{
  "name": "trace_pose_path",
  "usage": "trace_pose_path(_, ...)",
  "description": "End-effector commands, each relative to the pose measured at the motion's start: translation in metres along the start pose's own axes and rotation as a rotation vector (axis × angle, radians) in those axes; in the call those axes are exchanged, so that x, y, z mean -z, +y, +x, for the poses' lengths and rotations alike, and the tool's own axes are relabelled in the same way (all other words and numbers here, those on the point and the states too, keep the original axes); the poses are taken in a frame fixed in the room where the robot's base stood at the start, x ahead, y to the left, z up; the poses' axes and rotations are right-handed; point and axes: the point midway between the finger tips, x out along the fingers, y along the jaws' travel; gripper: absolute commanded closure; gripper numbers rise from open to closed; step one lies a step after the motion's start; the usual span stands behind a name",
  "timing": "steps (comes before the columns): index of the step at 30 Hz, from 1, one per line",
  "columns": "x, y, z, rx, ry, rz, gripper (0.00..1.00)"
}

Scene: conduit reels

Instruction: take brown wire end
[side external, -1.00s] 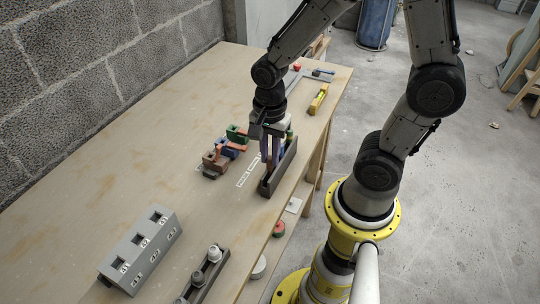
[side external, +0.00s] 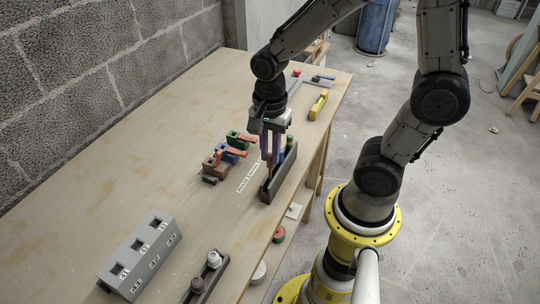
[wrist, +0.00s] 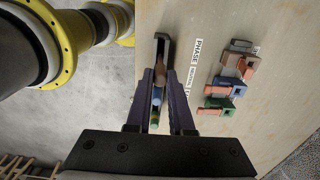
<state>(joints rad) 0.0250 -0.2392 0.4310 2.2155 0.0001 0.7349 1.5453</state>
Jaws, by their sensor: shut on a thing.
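The brown wire end (wrist: 160,69) stands in a narrow dark holder (wrist: 163,42) and shows between my fingertips in the wrist view. My gripper (side external: 271,160) points down over the holder, which also shows in the side view (side external: 275,187). Its two purple fingers are shut on the brown wire end, one on each side. A blue end (wrist: 156,96) and a green end (wrist: 154,122) sit in the same holder, nearer the palm in the wrist view. The lower part of the brown end is hidden by the holder.
Brown, blue and green blocks with orange levers (side external: 228,153) lie left of the holder, with printed labels (side external: 247,178) between. A grey socket box (side external: 145,252) and a dark strip with knobs (side external: 208,275) are at the front. A yellow level (side external: 318,105) lies behind.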

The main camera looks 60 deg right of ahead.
Motion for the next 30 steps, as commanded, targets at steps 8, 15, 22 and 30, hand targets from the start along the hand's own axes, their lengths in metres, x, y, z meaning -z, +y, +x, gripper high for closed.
trace_pose_path(8,0.000,-0.001,-0.016,0.003,0.000,0.000,1.00)
trace_pose_path(15,0.000,-0.001,-0.029,0.003,0.000,0.000,1.00)
trace_pose_path(22,0.000,-0.001,-0.041,0.003,0.000,0.000,1.00)
trace_pose_path(30,0.000,0.000,-0.046,0.001,0.000,0.000,1.00)
